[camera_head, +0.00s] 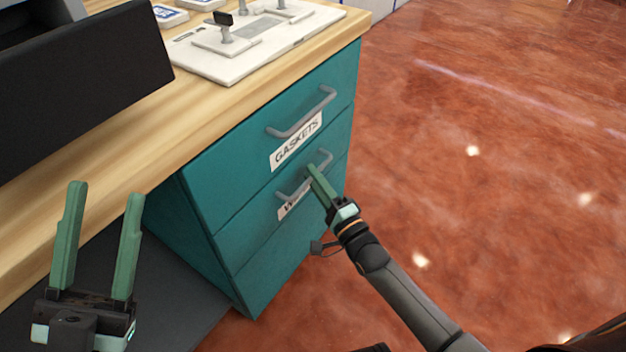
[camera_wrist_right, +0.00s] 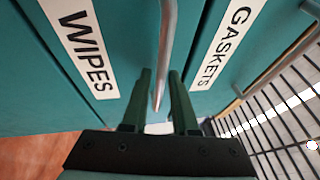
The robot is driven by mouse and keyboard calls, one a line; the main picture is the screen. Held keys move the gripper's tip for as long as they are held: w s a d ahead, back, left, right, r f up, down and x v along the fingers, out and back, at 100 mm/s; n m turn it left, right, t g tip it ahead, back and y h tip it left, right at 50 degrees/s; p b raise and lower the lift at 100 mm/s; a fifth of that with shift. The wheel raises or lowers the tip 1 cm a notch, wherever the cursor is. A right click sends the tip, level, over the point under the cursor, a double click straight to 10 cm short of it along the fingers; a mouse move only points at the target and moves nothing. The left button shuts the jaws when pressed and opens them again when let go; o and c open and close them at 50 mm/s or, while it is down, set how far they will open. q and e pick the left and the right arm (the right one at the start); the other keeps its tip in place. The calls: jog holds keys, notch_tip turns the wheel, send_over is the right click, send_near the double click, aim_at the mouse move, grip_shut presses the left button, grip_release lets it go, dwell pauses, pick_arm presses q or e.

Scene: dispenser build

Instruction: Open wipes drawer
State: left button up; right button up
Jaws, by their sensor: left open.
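The wipes drawer (camera_head: 243,242) is a teal front below the gaskets drawer and looks flush with the cabinet. Its grey bar handle (camera_head: 286,194) sits above a partly covered WIPES label (camera_head: 285,212). In the right wrist view the label (camera_wrist_right: 83,50) and handle (camera_wrist_right: 169,35) are large and close. My right gripper (camera_head: 312,170) is at this handle. My left gripper (camera_head: 106,190) is open and empty, beside the wooden counter.
The gaskets drawer (camera_head: 340,95) with its own handle (camera_head: 305,112) is above and looks closed. A wooden counter (camera_head: 110,130) carries a white fixture board (camera_head: 215,68) and a dark bin (camera_head: 80,85). The red floor (camera_head: 480,180) to the right is clear.

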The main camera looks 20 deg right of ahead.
jog(key=shift+w+a+r, duration=0.1)
jog(key=shift+w, duration=0.25)
jog(key=shift+c, duration=0.4)
grip_shut()
dwell(0.9)
